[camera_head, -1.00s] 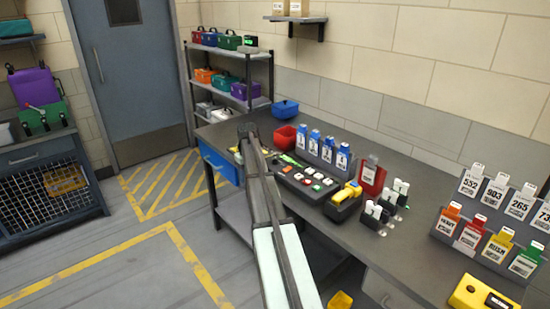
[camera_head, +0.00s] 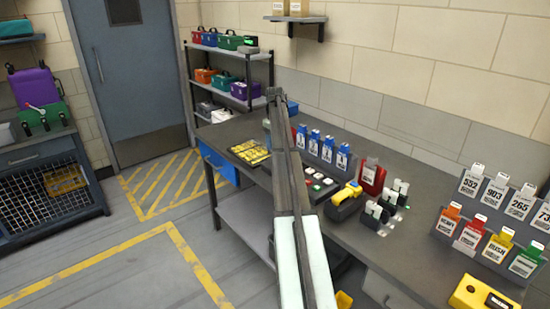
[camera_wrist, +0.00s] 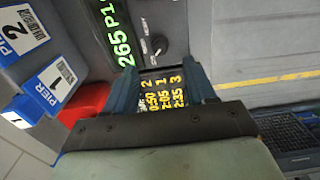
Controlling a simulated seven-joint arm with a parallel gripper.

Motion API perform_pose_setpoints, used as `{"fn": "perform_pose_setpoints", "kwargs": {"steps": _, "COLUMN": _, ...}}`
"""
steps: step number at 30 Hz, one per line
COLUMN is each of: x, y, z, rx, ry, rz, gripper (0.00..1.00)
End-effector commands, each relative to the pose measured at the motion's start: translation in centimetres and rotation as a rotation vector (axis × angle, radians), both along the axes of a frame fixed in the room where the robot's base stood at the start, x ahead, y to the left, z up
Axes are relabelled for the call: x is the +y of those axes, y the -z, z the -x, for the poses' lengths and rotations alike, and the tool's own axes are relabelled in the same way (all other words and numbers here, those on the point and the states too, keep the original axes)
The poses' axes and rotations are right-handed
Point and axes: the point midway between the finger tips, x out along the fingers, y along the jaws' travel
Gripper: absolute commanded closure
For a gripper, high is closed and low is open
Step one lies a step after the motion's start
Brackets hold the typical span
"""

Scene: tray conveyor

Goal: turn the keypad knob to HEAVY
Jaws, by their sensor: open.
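The keypad knob (camera_wrist: 158,44) is a small dark round knob on a dark panel in the wrist view. Small white lettering beside it is too blurred to read surely, and I cannot tell where its pointer sits. A green readout on the panel (camera_wrist: 117,35) shows 265 P1. My gripper (camera_wrist: 161,74) is open, its two blue-grey fingers apart with nothing between them, and the knob lies just beyond the fingertips, apart from them. In the head view my arm covers the knob and the fingertips.
Blue pier tags (camera_wrist: 50,85) stand beside the panel in the wrist view, with a red bin (camera_wrist: 88,100) near them. A yellow-lettered board (camera_head: 250,152) lies at the bench's left end. A button panel (camera_head: 322,184) and a red tag (camera_head: 371,177) are right of my arm.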

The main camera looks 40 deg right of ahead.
Motion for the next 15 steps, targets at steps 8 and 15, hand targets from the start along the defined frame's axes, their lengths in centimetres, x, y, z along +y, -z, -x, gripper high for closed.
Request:
{"fn": "perform_pose_setpoints", "kwargs": {"steps": 8, "x": 0.1, "y": 4.7, "z": 0.0, "rx": 0.002, "ry": 0.0, "rz": -0.001, "gripper": 0.45}}
{"fn": "perform_pose_setpoints", "kwargs": {"steps": 15, "x": 0.0, "y": 7.0, "z": 0.0, "rx": 0.001, "ry": 0.0, "rz": -0.001, "gripper": 0.45}}
